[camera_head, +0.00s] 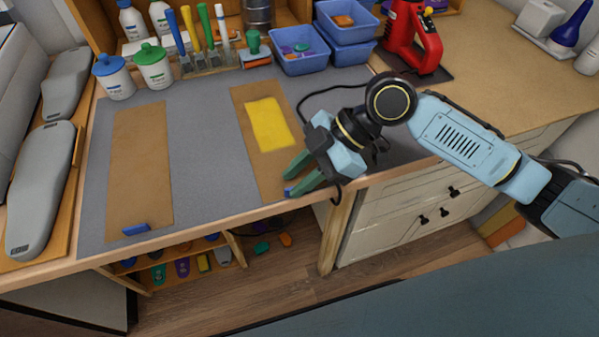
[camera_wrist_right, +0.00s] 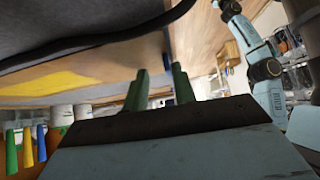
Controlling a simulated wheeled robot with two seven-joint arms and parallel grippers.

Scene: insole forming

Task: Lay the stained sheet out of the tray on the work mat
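A brown sheet with a yellow patch (camera_head: 255,100) lies flat on the grey work mat (camera_head: 206,150), right of its middle. Part of this sheet and its yellow patch also show in the right wrist view (camera_wrist_right: 45,82). A plain brown sheet (camera_head: 140,160) lies flat on the mat's left part. My right gripper (camera_head: 289,182) is over the near end of the yellow-patched sheet, by a small blue piece there. Its two green fingers stand apart in the right wrist view (camera_wrist_right: 160,75), with nothing seen between them. Whether they touch the sheet I cannot tell. My left gripper is out of view.
Blue bins (camera_head: 301,63) stand behind the mat, beside brushes (camera_head: 188,37) and lidded pots (camera_head: 154,70). A red tool (camera_head: 411,38) stands at the back right. Grey insole forms (camera_head: 42,190) stand at the left. The mat between the sheets is clear.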

